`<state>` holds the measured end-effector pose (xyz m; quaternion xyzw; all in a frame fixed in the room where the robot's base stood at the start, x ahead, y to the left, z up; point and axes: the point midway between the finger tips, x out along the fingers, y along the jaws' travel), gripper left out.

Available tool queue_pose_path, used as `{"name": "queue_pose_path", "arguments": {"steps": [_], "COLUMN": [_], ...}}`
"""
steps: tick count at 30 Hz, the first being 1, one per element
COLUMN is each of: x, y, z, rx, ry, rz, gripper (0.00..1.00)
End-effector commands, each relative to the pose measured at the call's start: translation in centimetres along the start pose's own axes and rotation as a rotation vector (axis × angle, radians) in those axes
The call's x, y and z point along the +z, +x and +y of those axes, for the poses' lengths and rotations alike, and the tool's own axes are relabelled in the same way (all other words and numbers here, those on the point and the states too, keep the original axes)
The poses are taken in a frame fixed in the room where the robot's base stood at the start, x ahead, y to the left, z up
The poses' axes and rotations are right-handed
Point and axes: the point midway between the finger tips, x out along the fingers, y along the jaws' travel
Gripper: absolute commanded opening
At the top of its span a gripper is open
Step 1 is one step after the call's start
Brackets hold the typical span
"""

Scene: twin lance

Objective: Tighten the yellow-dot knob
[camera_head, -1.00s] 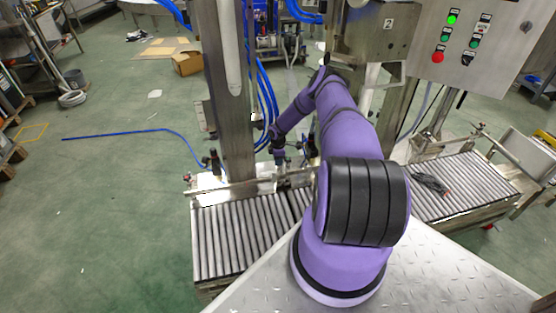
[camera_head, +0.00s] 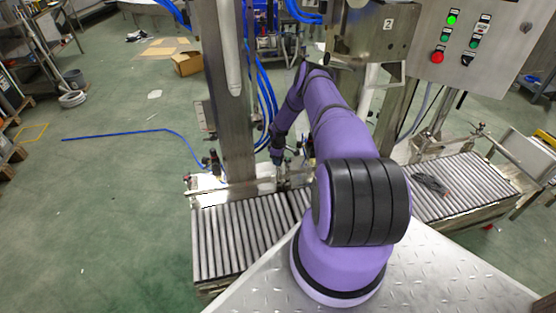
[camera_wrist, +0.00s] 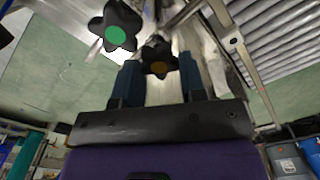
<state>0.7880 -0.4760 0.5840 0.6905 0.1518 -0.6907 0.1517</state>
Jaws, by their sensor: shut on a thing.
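The yellow-dot knob (camera_wrist: 158,66) is a black star-shaped knob with a dark yellow dot, at the upper middle of the wrist view. My gripper (camera_wrist: 159,73) has one blue finger on each side of it and is shut on it. A second black star knob with a green dot (camera_wrist: 116,36) is just up and left of it, outside the fingers. In the head view my gripper (camera_head: 280,172) points down at the back edge of the roller conveyor, beside the metal post. The knobs are too small to make out there.
The roller conveyor (camera_head: 240,237) runs below and right of my gripper. A tall metal post (camera_head: 232,100) and blue hoses (camera_head: 267,115) stand close behind it. A control panel (camera_head: 475,45) is at upper right. A dark bundle (camera_head: 432,183) lies on the right rollers.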

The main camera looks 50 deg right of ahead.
Motion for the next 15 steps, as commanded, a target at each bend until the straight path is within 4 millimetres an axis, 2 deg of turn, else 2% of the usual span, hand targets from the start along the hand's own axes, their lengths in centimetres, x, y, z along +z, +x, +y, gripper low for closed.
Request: {"name": "queue_pose_path", "arguments": {"steps": [11, 12, 15], "x": [-0.08, -0.08, -0.07], "y": [-0.08, -0.08, -0.07], "z": [0.1, 0.1, 0.08], "rx": [0.002, 0.002, 0.002], "ry": [0.005, 0.005, 0.005], "rz": [0.002, 0.002, 0.001], "gripper": [0.14, 0.45, 0.64]}}
